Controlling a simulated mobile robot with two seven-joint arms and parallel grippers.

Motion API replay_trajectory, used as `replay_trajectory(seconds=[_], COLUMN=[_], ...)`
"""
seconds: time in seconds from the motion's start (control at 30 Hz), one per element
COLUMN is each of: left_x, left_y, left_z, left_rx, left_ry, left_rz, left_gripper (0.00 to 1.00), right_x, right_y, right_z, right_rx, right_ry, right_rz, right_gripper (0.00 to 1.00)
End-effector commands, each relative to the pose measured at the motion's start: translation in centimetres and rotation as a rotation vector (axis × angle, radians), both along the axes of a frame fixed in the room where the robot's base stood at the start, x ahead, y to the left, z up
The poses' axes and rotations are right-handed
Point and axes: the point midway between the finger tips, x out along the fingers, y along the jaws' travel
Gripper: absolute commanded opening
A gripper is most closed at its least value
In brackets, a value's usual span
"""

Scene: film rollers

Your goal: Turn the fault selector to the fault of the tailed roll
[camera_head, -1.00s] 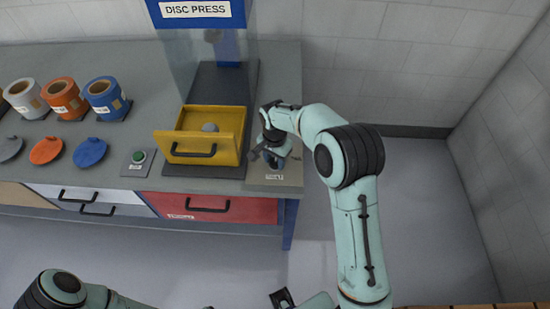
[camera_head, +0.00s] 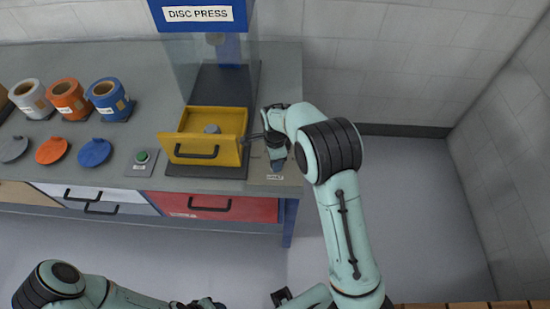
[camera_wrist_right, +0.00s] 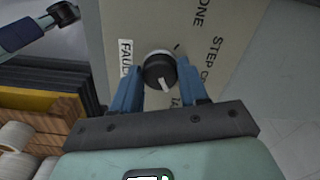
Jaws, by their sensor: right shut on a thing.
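The fault selector is a black round knob with a white pointer mark (camera_wrist_right: 160,71) on a beige panel (camera_wrist_right: 224,45) in the right wrist view. The panel carries a "FAU..." label and printed words, including "STEP" and what looks like "ONE"; some lettering is cut off or hidden. My right gripper (camera_wrist_right: 159,92) is shut on the knob, one blue finger on each side. In the head view the right gripper (camera_head: 276,166) is over the panel at the bench's right end and hides the knob. My left gripper (camera_head: 205,304) is partly in view at the bottom edge. I cannot make out a tailed roll.
An open yellow drawer (camera_head: 232,151) of the disc press stands just left of the right gripper. White (camera_head: 30,97), orange (camera_head: 68,98) and blue (camera_head: 108,99) containers, loose lids and a green button (camera_head: 142,157) are farther left. Floor right of the bench is clear.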

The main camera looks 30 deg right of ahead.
Motion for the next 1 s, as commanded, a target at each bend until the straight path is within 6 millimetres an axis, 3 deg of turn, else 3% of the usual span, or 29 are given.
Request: replay_trajectory(seconds=[0.6,0.63,0.7,1.0], left_x=[0.13,0.14,0.13,0.15], left_y=[0.00,0.01,0.00,0.00], left_z=[0.20,0.20,0.20,0.20], left_rx=[0.000,0.000,0.000,0.000], left_ry=[-0.001,-0.001,-0.001,-0.001], left_rz=[0.000,0.000,0.000,0.000], left_gripper=[0.43,0.43,0.43,0.43], right_x=[0.13,0.13,0.11,0.07], right_y=[-0.06,-0.07,-0.06,-0.02], right_z=[0.12,0.11,0.10,0.18], right_rx=[0.000,0.000,0.000,0.000], right_ry=[-0.005,-0.005,-0.004,-0.002], right_rz=[-0.040,-0.040,-0.039,-0.037], right_gripper=[0.13,0.53,0.69,0.69])
